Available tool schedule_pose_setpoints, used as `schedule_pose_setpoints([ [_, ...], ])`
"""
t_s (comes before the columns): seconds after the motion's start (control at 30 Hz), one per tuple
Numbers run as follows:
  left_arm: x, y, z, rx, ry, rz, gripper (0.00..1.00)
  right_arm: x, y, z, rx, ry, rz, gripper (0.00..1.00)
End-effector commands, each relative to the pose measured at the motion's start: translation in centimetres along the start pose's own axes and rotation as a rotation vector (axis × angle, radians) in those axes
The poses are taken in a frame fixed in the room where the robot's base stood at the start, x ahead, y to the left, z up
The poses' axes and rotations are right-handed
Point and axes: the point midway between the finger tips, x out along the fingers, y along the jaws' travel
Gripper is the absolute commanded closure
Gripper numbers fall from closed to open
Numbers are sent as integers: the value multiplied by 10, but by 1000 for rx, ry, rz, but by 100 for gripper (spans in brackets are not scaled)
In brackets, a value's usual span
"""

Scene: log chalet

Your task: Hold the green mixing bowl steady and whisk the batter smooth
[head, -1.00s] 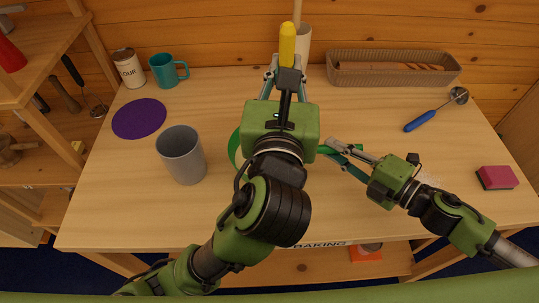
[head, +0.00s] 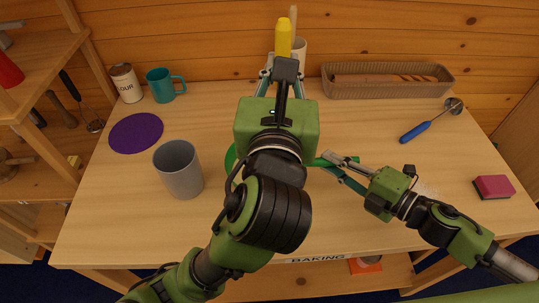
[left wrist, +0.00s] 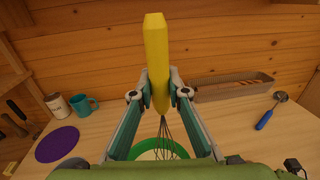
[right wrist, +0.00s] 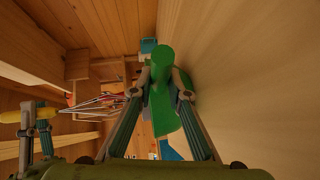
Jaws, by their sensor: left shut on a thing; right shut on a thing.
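My left gripper (head: 283,74) is shut on the yellow handle (head: 283,38) of the whisk, which stands roughly upright. In the left wrist view the whisk's wires (left wrist: 166,138) reach down into the green mixing bowl (left wrist: 138,147). In the head view my left arm hides most of the bowl (head: 230,158), including the batter and wire ends. My right gripper (head: 328,162) is shut on the green bowl at its right side. The right wrist view shows the green part between its fingers (right wrist: 162,95), with the whisk wires (right wrist: 100,104) to the left.
A grey cup (head: 180,172) stands close left of the bowl. A purple mat (head: 136,133), flour tin (head: 126,84) and teal mug (head: 162,86) are at the back left. A wicker basket (head: 385,90), blue-handled ladle (head: 430,124) and pink sponge (head: 493,187) lie right.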

Motion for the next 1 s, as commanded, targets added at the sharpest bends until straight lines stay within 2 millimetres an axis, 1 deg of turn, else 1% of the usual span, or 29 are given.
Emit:
schedule_pose_setpoints([
  [0.03, 0, 0, 0, 0, 0, 0, 100, 0, 2, -1, 2, 2, 4, 79],
  [0.1, 0, 0, 0, 0, 0, 0, 100, 0, 2, -1, 1, 2, 4, 64],
  [0.43, 0, 0, 0, 0, 0, 0, 100, 0, 1, 0, 1, 0, 1, 64],
  [0.57, 0, 0, 0, 0, 0, 0, 100, -4, 0, 0, 2, 0, 0, 64],
  [0.77, 0, 0, 0, 0, -1, 0, 100, -20, -2, -1, 5, 0, -1, 64],
  [1.0, 0, 0, 0, 0, -1, 0, 100, -44, -2, -1, 5, 0, -1, 64],
])
